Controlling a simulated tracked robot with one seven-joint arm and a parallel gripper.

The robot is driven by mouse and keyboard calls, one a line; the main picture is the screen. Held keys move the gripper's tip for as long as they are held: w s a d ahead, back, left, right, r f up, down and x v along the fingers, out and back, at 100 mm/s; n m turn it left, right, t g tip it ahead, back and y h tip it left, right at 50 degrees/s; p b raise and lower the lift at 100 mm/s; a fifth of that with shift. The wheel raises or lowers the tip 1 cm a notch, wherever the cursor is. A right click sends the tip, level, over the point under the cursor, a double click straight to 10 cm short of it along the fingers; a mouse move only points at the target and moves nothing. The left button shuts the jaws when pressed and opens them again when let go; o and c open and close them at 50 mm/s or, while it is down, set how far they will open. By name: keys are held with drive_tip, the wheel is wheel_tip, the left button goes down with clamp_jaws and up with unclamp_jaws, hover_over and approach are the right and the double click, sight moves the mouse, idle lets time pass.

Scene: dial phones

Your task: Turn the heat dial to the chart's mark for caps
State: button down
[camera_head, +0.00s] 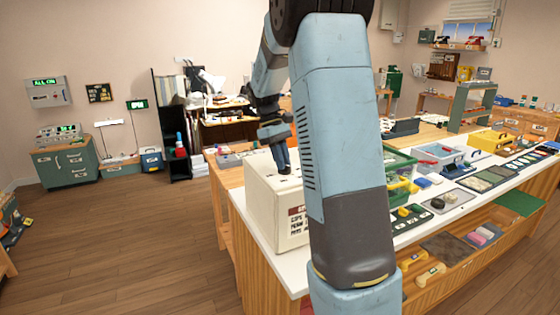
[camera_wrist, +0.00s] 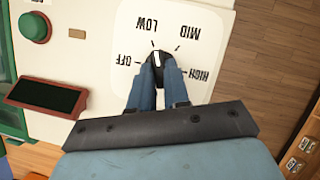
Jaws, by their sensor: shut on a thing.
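The heat dial (camera_wrist: 157,62) is a small dark knob with a white pointer line, on a white plate (camera_wrist: 205,18) lettered OFF, LOW, MID and HIGH, upside down in the wrist view. My gripper (camera_wrist: 158,68) is shut on the knob, with a blue finger on each side. The pointer line points up, towards the LOW side; the fingers hide the knob's lower part. In the head view my gripper (camera_head: 282,168) reaches down onto the top of the cream box (camera_head: 268,203). The chart (camera_head: 298,222) is on the box's front, partly behind my arm, its rows too small to read surely.
A green button (camera_wrist: 34,27) and a dark red-framed display (camera_wrist: 47,97) lie left of the dial in the wrist view. Right of the box, a green crate (camera_head: 400,160) and a blue-grey bin (camera_head: 436,155) stand on the white counter. Floor is open at left.

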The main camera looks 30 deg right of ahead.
drive_tip(key=m, duration=0.1)
drive_tip(key=m+y, duration=0.1)
drive_tip(key=m, duration=0.2)
drive_tip(key=shift+d+f+m+y, duration=0.1)
drive_tip(key=shift+d+m+y, duration=0.2)
drive_tip(key=shift+y, duration=0.1)
drive_tip(key=shift+s+d+m+y, duration=0.1)
drive_tip(key=shift+m+y, duration=0.4)
drive_tip(key=shift+m, duration=0.8)
drive_tip(key=shift+m+y, duration=0.5)
drive_tip(key=shift+m, duration=0.8)
drive_tip(key=shift+f, duration=0.1)
drive_tip(key=c, duration=1.1)
unclamp_jaws()
drive_tip(key=shift+s, duration=0.1)
